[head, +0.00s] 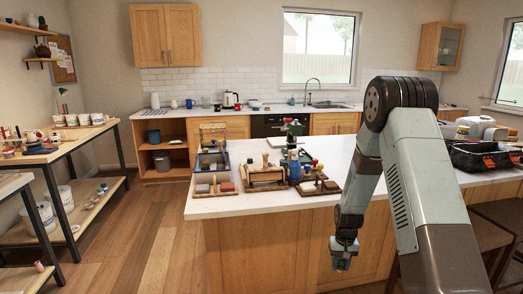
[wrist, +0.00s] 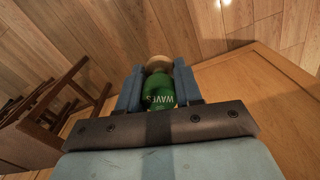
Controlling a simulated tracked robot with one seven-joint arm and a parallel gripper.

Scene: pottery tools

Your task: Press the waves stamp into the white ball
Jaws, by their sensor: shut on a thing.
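My gripper (head: 343,262) hangs in front of the island counter, below its top edge. In the wrist view, my gripper (wrist: 158,72) is shut on the waves stamp (wrist: 159,93), a green piece marked "WAVES" with a pale round end pointing away from me. Blue fingers grip it from both sides. In the head view the stamp is too small to make out clearly.
A black crate (head: 482,157) stands at the right. A side table (head: 60,146) with pots stands at the left. Wooden floor (head: 150,245) lies open between.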

